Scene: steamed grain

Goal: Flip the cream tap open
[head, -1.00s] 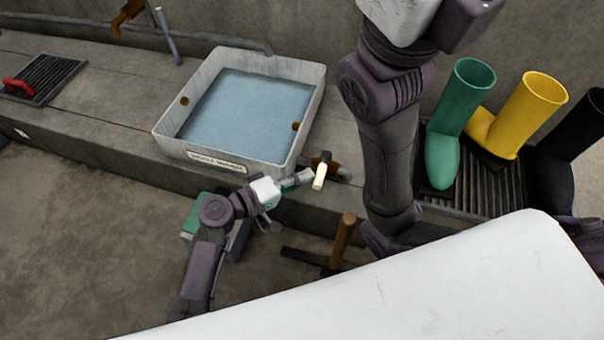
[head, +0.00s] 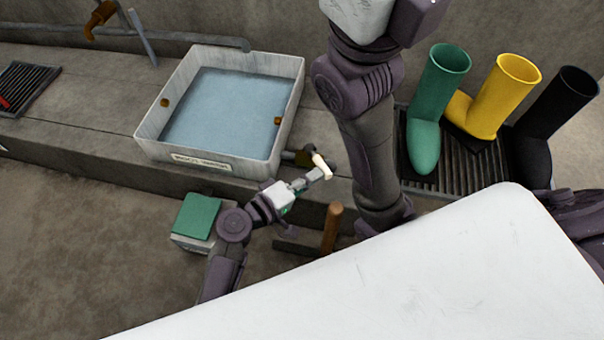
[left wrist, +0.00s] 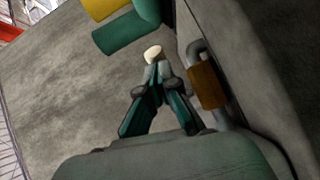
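The cream tap handle (head: 321,166) is on the brass valve (head: 303,157) at the basin's front right corner. It slants down to the right in the head view. My left gripper (head: 317,176) is at the handle's lower part, with its fingers drawn together. In the left wrist view the cream handle (left wrist: 153,53) shows end-on just beyond my left fingertips (left wrist: 156,68), which look shut and close to or touching it. The brass valve (left wrist: 207,84) and its grey pipe are to the right there. My right gripper is not in view.
The basin of water (head: 153,150) sits on the concrete ledge. A green-topped box (head: 196,216) and a wooden-handled tool (head: 331,228) are below. Green (head: 424,146), yellow (head: 500,97) and black boots (head: 548,125) stand on a rack at right.

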